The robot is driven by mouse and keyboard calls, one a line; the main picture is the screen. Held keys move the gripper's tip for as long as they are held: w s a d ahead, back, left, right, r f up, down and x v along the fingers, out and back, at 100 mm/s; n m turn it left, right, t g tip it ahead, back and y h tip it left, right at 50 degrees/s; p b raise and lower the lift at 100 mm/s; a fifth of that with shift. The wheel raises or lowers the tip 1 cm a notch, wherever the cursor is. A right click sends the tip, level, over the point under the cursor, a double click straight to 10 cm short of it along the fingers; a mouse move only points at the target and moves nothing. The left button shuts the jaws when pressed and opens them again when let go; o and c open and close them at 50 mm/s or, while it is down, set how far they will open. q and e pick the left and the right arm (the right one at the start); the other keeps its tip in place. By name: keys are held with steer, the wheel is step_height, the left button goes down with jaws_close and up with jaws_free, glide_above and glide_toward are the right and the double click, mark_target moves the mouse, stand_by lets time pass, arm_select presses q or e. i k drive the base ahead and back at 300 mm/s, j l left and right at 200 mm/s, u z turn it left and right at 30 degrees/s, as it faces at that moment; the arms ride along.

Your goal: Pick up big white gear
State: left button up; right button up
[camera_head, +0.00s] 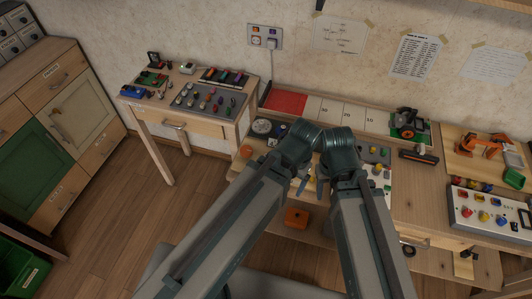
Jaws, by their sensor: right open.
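I cannot make out a big white gear for sure. A round pale grey part (262,126) lies on the workbench just left of my arms, too small to identify. My two arms reach up from the bottom and their wrists meet over the bench. My right gripper (311,183) is open and points down between the forearms, over the bench's front part. Its fingers are small and partly covered by the arms. My left gripper is hidden behind its own wrist. The bench surface directly under the wrists is mostly covered.
A red mat (286,102) and numbered white squares (332,110) line the bench's back. A panel with coloured knobs (378,172) sits right of my wrists. An orange block (297,217) lies lower between the forearms. A side table (190,122) stands left, with floor between.

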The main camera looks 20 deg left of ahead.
mark_target(260, 127)
steer(key=i+u, duration=0.3)
steer(key=u, duration=0.15)
steer(key=k+z, duration=0.1)
steer(key=k, duration=0.55)
steer(key=z, duration=1.6)
steer(key=j+z, duration=0.45)
steer(key=k+j, duration=0.1)
steer(key=j, duration=0.3)
steer(key=k+j, duration=0.15)
steer(key=j, duration=0.2)
steer(key=k+j, duration=0.1)
steer(key=j, duration=0.3)
steer(key=k+j, duration=0.15)
steer(key=j, duration=0.2)
steer(key=k+j, duration=0.1)
steer(key=j, duration=0.3)
